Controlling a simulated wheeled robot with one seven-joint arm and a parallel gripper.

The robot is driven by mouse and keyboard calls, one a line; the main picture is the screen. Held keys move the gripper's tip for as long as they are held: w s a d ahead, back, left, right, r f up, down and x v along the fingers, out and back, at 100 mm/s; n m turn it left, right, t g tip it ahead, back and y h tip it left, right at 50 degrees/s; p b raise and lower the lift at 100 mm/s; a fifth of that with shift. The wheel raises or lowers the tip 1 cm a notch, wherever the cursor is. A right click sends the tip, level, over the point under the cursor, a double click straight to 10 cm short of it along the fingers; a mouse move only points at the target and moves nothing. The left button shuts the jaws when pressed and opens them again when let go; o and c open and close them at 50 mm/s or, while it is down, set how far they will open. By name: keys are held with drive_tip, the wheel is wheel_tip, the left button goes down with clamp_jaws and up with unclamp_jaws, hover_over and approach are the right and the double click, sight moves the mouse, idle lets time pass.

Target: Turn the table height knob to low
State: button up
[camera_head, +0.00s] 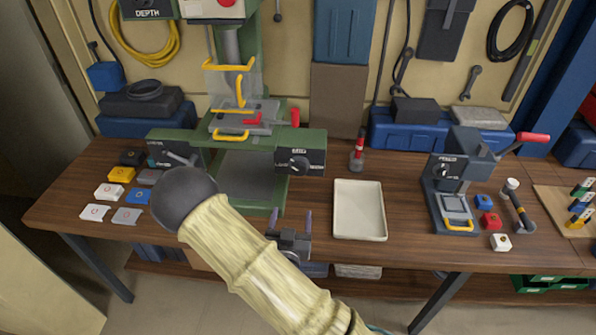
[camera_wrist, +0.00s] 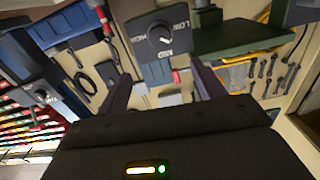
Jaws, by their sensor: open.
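The knob (camera_head: 299,162) is dark and round, on the dark box (camera_head: 317,161) at the right front of the green drill press. In the wrist view the knob (camera_wrist: 160,37) shows a white mark, with blurred labels around it that seem to read LOW, MID and HIGH. I cannot tell its setting for sure. My gripper (camera_head: 289,222) is open and empty, in front of and below the box, with its fingers pointing toward the press. In the wrist view the knob lies beyond my fingertips (camera_wrist: 160,76), roughly between them and apart from them.
A similar box (camera_head: 172,150) with a lever is at the press's left. An empty cream tray (camera_head: 359,210) lies right of my gripper. A second press (camera_head: 455,180) stands farther right on the wooden bench. Several coloured blocks lie at the bench's left. My arm covers the bench's front.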

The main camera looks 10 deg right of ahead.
drive_tip(key=shift+w, duration=0.1)
approach(298, 171)
drive_tip(key=x, duration=0.9)
drive_tip(key=shift+w+d, duration=0.1)
drive_tip(key=shift+w, duration=0.15)
drive_tip(key=c, duration=1)
